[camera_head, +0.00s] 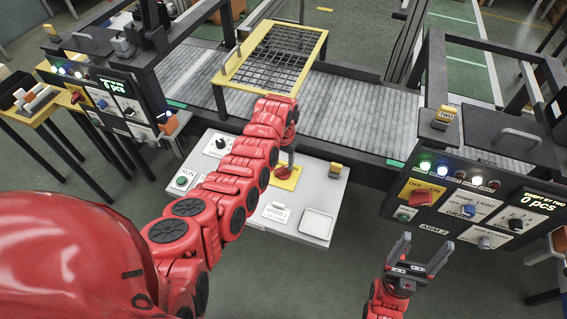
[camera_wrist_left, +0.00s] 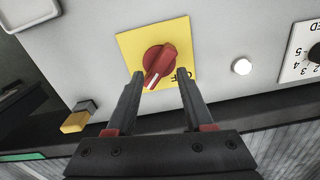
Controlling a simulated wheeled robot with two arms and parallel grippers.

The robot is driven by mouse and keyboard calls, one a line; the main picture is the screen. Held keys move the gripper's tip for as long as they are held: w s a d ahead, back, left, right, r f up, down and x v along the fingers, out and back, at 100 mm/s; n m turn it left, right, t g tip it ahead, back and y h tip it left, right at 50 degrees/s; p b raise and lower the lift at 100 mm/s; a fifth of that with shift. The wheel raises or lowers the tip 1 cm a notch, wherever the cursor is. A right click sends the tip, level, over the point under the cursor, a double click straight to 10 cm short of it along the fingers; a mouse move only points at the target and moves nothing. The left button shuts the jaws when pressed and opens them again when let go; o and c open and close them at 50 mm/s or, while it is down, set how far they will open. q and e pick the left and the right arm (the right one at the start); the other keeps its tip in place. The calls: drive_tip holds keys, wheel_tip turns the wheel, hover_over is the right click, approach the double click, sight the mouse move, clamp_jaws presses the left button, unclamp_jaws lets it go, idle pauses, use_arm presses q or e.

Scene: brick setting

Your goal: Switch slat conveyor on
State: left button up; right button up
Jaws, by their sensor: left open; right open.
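The slat conveyor (camera_head: 350,105) is a grey slatted belt running across behind a light grey control panel (camera_head: 225,185). On the panel, a red rotary switch (camera_wrist_left: 160,62) sits on a yellow plate (camera_wrist_left: 130,45); the yellow plate also shows in the head view (camera_head: 290,183). In the left wrist view the knob's grip slants toward the lower left, and an upside-down label is partly hidden by a finger. My left gripper (camera_wrist_left: 159,73) is open, its fingertips on either side of the knob's near end, apparently not closed on it. My right gripper (camera_head: 415,250) is open and empty, right of the panel.
The panel also has a green RUN button (camera_head: 182,181), a black speed dial (camera_head: 220,143) and a white tray (camera_head: 317,224). A yellow-framed mesh rack (camera_head: 272,60) stands over the belt. Another red switch (camera_head: 421,197) is on the right machine. A left machine (camera_head: 110,95) stands nearby.

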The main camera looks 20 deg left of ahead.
use_arm(q)
drive_tip(key=shift+s+f, duration=0.1)
drive_tip(key=shift+f, duration=0.9)
